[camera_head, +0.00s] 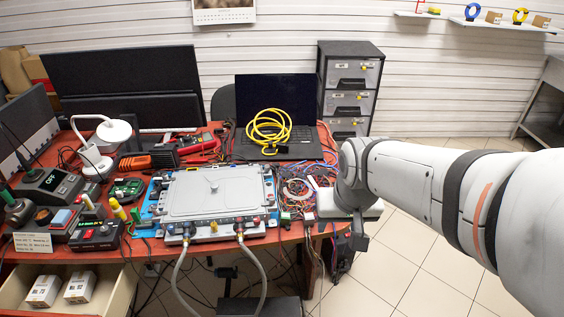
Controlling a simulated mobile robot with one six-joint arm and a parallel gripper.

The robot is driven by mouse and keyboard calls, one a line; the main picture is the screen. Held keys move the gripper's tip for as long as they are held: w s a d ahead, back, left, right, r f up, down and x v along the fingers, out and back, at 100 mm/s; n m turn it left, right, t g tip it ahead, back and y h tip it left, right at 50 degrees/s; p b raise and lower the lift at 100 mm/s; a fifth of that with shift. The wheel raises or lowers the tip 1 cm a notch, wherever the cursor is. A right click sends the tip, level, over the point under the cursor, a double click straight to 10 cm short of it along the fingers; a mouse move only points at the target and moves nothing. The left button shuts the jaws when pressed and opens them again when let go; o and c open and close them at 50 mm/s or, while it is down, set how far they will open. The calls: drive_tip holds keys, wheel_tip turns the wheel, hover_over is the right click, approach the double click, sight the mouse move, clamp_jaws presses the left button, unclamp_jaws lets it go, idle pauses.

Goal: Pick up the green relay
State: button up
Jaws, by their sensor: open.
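A small green piece (285,215) sits on the red table near its front right edge, beside loose wires; it may be the green relay, but it is too small to be sure. Another small green piece (135,215) stands left of the grey-lidded unit. My arm reaches in from the right, and my gripper (342,232) points down at the table's front right corner. It is open, and no object shows in it. It is to the right of the green piece near the wires. My wrist hides part of the table corner.
The grey-lidded unit (215,195) with two hoses fills the table's middle front. A laptop (300,150) with a coiled yellow cable (268,128) lies behind. Tangled wires (298,190) lie left of my wrist. A drawer (70,290) is open at lower left. Floor is clear at right.

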drive_tip(key=t+y+b, duration=0.1)
drive_tip(key=b, duration=0.3)
approach(286, 217)
drive_tip(key=f, duration=0.2)
drive_tip(key=shift+w+x, duration=0.15)
drive_tip(key=shift+x, duration=1.7)
drive_tip(key=shift+w+x, duration=0.15)
drive_tip(key=shift+x, duration=1.7)
drive_tip(key=shift+a+r, duration=0.15)
drive_tip(key=shift+c, duration=0.3)
drive_tip(key=c, duration=1)
